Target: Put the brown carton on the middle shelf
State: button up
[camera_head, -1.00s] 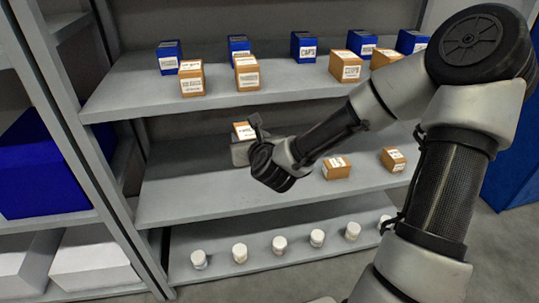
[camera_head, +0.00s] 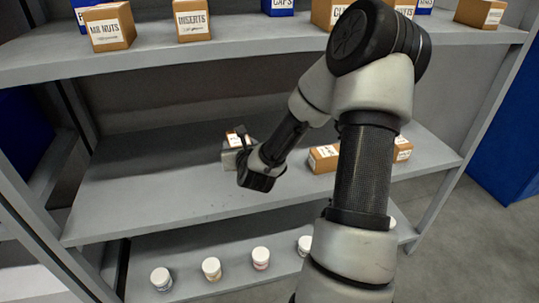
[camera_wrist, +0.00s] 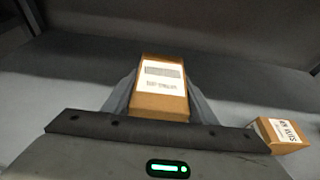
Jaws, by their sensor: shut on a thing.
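The brown carton (camera_wrist: 160,104) with a white label sits between the grey fingers of my gripper (camera_wrist: 158,92) in the wrist view. In the head view the carton (camera_head: 236,138) shows partly behind my gripper (camera_head: 238,154), which is shut on it. Both are over the middle shelf (camera_head: 150,195), left of its centre and towards the back. I cannot tell whether the carton touches the shelf surface. My wrist hides part of the carton's front.
To the right on the middle shelf are a brown carton (camera_head: 324,158) and another (camera_head: 402,149) behind my arm. Brown cartons (camera_head: 109,27) and blue boxes (camera_head: 278,6) stand on the upper shelf. White jars (camera_head: 260,257) line the lower shelf. The middle shelf's left part is clear.

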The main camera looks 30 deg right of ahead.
jog(key=f, duration=0.2)
jog(key=f+b, duration=0.1)
jog(key=f, duration=0.1)
jog(key=f+b, duration=0.1)
jog(key=f, duration=0.2)
jog(key=shift+w+d, duration=0.15)
jog(key=shift+d, duration=0.25)
jog(key=shift+f+b, duration=0.6)
jog(key=shift+f, duration=1.2)
jog(key=shift+f, duration=0.2)
jog(key=o, duration=1.4)
jog(key=shift+o, duration=0.2)
